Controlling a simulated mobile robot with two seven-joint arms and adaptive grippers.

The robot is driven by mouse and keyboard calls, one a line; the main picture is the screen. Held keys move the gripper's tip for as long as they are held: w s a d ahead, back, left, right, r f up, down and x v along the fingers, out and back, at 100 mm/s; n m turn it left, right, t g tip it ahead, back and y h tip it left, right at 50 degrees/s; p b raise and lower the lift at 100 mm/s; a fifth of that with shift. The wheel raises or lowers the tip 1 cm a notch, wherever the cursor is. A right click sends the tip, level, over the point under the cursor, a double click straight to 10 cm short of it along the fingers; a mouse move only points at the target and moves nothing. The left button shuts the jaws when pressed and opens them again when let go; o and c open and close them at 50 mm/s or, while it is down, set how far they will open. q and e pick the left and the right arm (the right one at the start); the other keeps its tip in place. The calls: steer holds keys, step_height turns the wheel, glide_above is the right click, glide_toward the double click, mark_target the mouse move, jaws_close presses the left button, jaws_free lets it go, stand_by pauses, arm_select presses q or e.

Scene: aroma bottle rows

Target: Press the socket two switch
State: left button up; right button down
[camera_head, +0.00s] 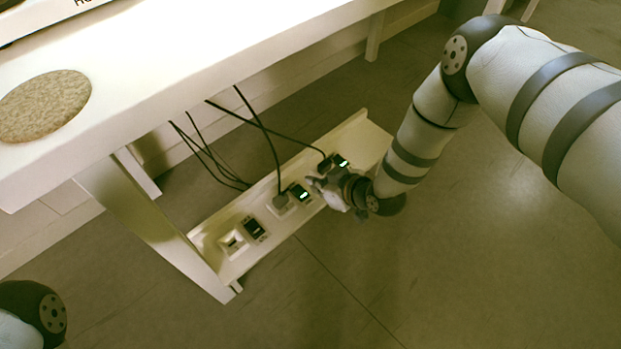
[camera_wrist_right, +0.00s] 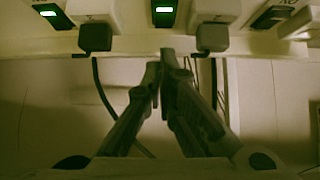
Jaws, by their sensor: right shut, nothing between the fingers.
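A white strip (camera_head: 213,225) under the table holds sockets and three switches in a row. The middle switch (camera_head: 301,194) glows green; it also shows at the top centre of the right wrist view (camera_wrist_right: 164,12). I take it as the socket two switch, though no number is readable. My right gripper (camera_head: 314,182) is shut and empty close to this switch. In the right wrist view its fingertips (camera_wrist_right: 165,60) meet just below the switch, with a visible gap in the picture; contact cannot be judged. My left gripper is out of view.
Another green-lit switch (camera_head: 341,161) and a dark switch (camera_head: 254,229) flank the middle one. Black plugs (camera_wrist_right: 95,38) (camera_wrist_right: 212,38) with hanging cables stand either side of my fingers. The white table (camera_head: 130,120) overhangs behind; open floor (camera_head: 450,270) lies in front.

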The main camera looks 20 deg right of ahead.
steer(key=p+v, duration=0.1)
steer(key=v, duration=0.4)
steer(key=shift+s+p, duration=0.25)
steer(key=shift+p, duration=0.1)
steer(key=b, duration=0.2)
steer(key=w+b, duration=0.1)
steer(key=b, duration=0.1)
steer(key=shift+w+a+r+t, duration=0.15)
steer(key=shift+r+t, duration=0.2)
steer(key=shift+t, duration=0.05)
steer(key=shift+b, duration=0.3)
